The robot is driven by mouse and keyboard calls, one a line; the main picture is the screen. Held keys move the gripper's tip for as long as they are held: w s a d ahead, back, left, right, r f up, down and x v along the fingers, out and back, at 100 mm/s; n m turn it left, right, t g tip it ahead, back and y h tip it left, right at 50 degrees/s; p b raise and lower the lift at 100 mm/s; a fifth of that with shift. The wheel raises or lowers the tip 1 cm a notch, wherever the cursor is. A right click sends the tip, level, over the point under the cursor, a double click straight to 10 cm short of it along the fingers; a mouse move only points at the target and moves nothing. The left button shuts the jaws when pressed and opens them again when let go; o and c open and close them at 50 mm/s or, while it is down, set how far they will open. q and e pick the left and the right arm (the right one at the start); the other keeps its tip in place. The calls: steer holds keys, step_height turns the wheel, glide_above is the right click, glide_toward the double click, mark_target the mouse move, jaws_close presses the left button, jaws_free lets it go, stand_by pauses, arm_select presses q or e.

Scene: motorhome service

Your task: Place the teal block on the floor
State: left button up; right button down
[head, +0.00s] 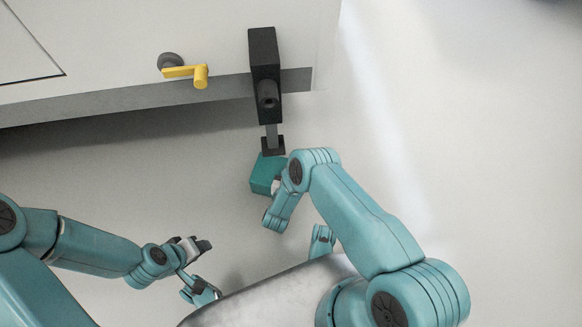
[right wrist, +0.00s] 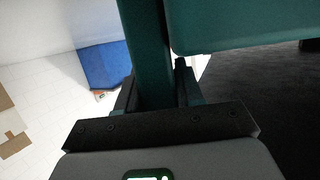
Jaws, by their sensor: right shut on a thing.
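The teal block (head: 264,173) shows in the head view just below the dark foot (head: 272,145) of the black jack leg (head: 265,65). My right gripper is mostly hidden behind my right wrist there. In the right wrist view, my right gripper (right wrist: 156,90) is shut on a narrow upright teal part of the block (right wrist: 240,25), whose wide body is at the upper right. I cannot tell whether the block touches the floor (head: 450,170) or the foot. My left gripper (head: 196,246) is away at the lower left, apart from the block; its finger gap is unclear.
The white vehicle side (head: 120,45) spans the upper left, with a yellow crank handle (head: 185,72) on it left of the jack leg. The pale floor is clear to the right. In the right wrist view, a blue thing (right wrist: 104,66) lies beyond my gripper.

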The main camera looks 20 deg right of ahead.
steer(key=shift+f, duration=0.15)
steer(key=c, duration=0.7)
jaws_free()
steer(key=shift+s, duration=0.15)
